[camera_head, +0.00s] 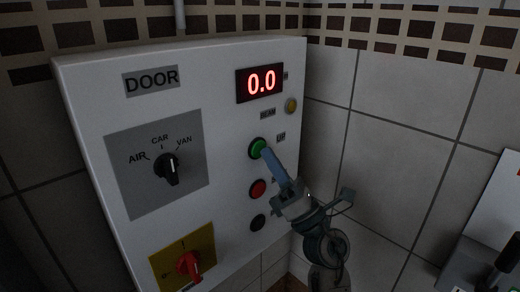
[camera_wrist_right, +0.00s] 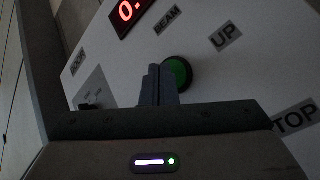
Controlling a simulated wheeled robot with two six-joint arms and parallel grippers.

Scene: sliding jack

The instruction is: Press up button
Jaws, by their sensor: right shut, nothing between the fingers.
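The green up button (camera_head: 258,148) is on the white control panel (camera_head: 225,75), left of the "UP" label (camera_head: 281,137). My right gripper (camera_head: 265,154) is shut and empty, with its fingertips at the lower right edge of the green button in the head view. In the right wrist view the green button (camera_wrist_right: 177,74) shows just right of the shut fingers (camera_wrist_right: 158,84), which hide part of it. I cannot tell whether the tips touch the button or stop just in front of it. My left gripper is not in view.
A red button (camera_head: 257,189) and a black button (camera_head: 257,222) sit below the green one, and a yellow lamp (camera_head: 291,105) above. The red display (camera_head: 260,83) reads 0.0. A black selector knob (camera_head: 170,168) and red rotary switch (camera_head: 188,266) are left. Tiled wall stands right.

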